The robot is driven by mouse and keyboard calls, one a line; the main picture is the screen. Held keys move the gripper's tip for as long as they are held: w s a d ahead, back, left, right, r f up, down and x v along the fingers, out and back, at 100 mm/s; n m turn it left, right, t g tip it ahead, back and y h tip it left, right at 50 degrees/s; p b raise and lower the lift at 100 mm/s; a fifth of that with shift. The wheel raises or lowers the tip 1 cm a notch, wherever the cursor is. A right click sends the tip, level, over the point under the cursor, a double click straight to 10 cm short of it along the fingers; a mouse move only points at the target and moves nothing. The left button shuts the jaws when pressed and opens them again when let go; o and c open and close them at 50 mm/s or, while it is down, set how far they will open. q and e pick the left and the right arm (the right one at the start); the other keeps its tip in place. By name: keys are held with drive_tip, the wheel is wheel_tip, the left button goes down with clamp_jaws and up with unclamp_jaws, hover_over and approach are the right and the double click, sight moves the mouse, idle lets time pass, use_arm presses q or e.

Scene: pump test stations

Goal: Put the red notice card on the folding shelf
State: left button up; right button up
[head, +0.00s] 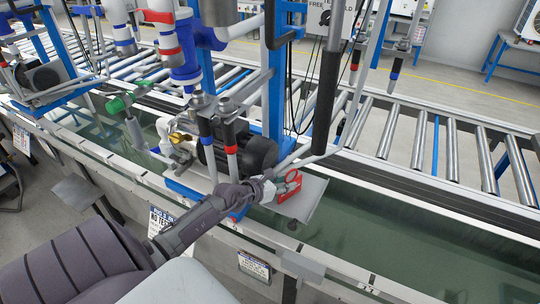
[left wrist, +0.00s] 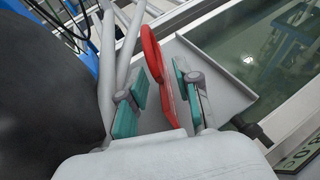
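The red notice card (head: 289,190) stands on edge over the grey folding shelf (head: 312,196) in the head view, and a rounded red part shows at its top. My left gripper (head: 277,186) is at the card. In the left wrist view the red card (left wrist: 166,92) is between the teal finger pads of my left gripper (left wrist: 162,96). The fingers are apart, with a gap on the left side of the card. The grey shelf (left wrist: 215,72) lies below and to the right. Whether the card touches the shelf is not clear. My right gripper is not in view.
A dark pump motor (head: 257,150) and blue and white pipework stand just behind the gripper. A dark hanging rod (head: 326,100) and a grey slanted bar are close by. A roller conveyor (head: 430,150) runs behind. The green glassy trough (head: 400,240) is clear on the right.

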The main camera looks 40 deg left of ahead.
use_arm(q)
drive_tip(key=v, duration=0.9)
drive_tip(key=shift+s, duration=0.25)
drive_tip(key=shift+a, duration=0.1)
